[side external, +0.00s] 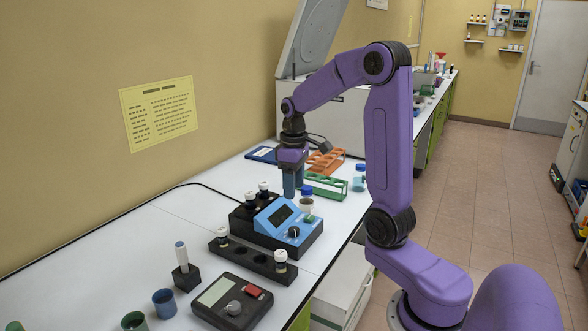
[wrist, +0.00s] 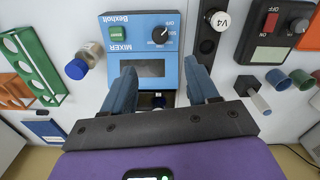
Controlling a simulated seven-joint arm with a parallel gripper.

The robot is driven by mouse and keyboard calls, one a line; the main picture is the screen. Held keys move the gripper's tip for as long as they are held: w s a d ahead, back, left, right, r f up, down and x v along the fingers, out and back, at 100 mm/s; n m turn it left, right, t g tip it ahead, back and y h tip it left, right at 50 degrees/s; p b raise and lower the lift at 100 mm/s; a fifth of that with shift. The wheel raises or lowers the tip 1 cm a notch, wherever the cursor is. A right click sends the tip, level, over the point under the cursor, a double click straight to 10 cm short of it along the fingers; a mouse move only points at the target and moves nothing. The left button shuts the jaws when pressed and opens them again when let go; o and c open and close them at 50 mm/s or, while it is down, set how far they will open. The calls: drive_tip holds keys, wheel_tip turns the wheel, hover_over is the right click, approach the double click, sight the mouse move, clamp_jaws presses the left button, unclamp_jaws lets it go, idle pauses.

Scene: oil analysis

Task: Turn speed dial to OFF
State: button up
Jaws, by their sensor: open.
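The blue mixer (side external: 280,217) stands on the bench, with its face also in the wrist view (wrist: 182,28). It has a dark screen (wrist: 142,68), a green button (wrist: 115,29) and a black speed dial (wrist: 159,35). Small markings with OFF sit around the dial; I cannot clearly read its setting. The dial also shows at the front of the mixer in the side view (side external: 294,231). My gripper (wrist: 160,70) is open and empty, its blue fingers spread either side of the screen. It hangs above the back of the mixer (side external: 293,188), apart from the dial.
A black rack with white-capped vials (side external: 280,257) stands beside the mixer, close to the dial. A dark grey device with a red switch (side external: 230,302) is nearer the camera. A blue-capped bottle (wrist: 76,69), a green rack (side external: 325,187) and an orange rack (side external: 327,160) stand on the other side.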

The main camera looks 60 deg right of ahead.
drive_tip(key=shift+r, duration=2.15)
drive_tip(key=s+a+f+n, duration=0.1)
drive_tip(key=s+a+n, duration=0.2)
drive_tip(key=a, duration=0.5)
drive_tip(key=s+a+f+n, duration=0.2)
drive_tip(key=s+a, duration=0.2)
drive_tip(key=a, duration=0.4)
drive_tip(key=s+a+f+n, duration=0.1)
drive_tip(key=s+a+n, duration=0.1)
drive_tip(key=s, duration=0.6)
drive_tip(key=s+a+f+n, duration=0.2)
drive_tip(key=s+a+n, duration=0.1)
drive_tip(key=s, duration=0.4)
drive_tip(key=shift+s+a+n, duration=0.15)
drive_tip(key=shift+s+n, duration=0.15)
drive_tip(key=shift+s, duration=0.1)
